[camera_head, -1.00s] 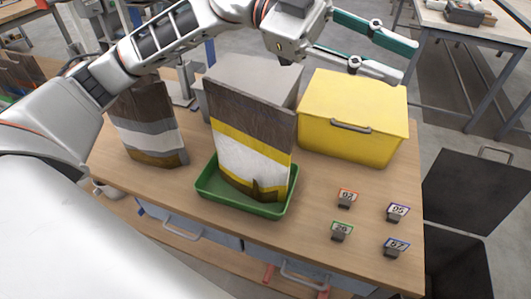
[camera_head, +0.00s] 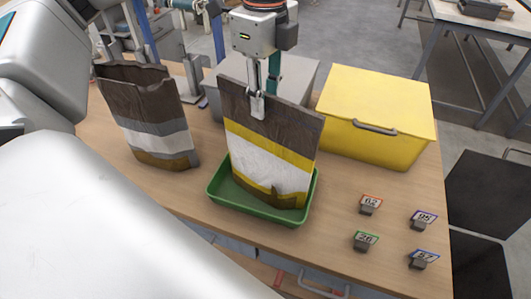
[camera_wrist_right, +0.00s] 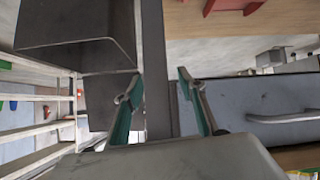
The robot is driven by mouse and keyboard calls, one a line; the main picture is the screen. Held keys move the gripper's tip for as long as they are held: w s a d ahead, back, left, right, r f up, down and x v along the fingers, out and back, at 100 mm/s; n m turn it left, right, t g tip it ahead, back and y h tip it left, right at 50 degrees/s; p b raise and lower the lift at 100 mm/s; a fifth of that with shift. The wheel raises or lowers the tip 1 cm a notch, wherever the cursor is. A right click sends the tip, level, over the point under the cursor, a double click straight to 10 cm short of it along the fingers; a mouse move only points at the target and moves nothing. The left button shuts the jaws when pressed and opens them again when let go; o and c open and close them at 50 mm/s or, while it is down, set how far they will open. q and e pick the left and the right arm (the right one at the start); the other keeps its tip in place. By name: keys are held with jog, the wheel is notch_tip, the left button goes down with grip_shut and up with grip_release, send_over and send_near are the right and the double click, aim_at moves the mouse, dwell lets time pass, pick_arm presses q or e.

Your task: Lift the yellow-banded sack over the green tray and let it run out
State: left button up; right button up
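The yellow-banded sack (camera_head: 270,158), brown on top with a white middle and yellow bands, stands upright in the green tray (camera_head: 262,212) on the workbench. My left gripper (camera_head: 262,105) points down at the sack's top edge, one finger in front and the green-padded one passing behind it. The fingers are close together and look shut on the sack's top; the rear fingertip is hidden. My right gripper (camera_wrist_right: 162,95) shows only in the right wrist view, open and empty, away from the sack.
A grey-banded sack (camera_head: 155,128) stands left of the tray. A yellow lidded bin (camera_head: 377,115) and a grey box (camera_head: 300,75) stand behind. Several numbered tags (camera_head: 370,204) sit at the front right. Bare bench (camera_head: 345,185) lies right of the tray.

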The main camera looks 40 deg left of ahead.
pick_arm(q)
send_over(266, 149)
notch_tip(266, 149, down, 8)
jog(key=shift+w+a+r, duration=0.1)
jog(key=shift+w+r, duration=0.1)
jog(key=shift+r, duration=0.05)
grip_shut()
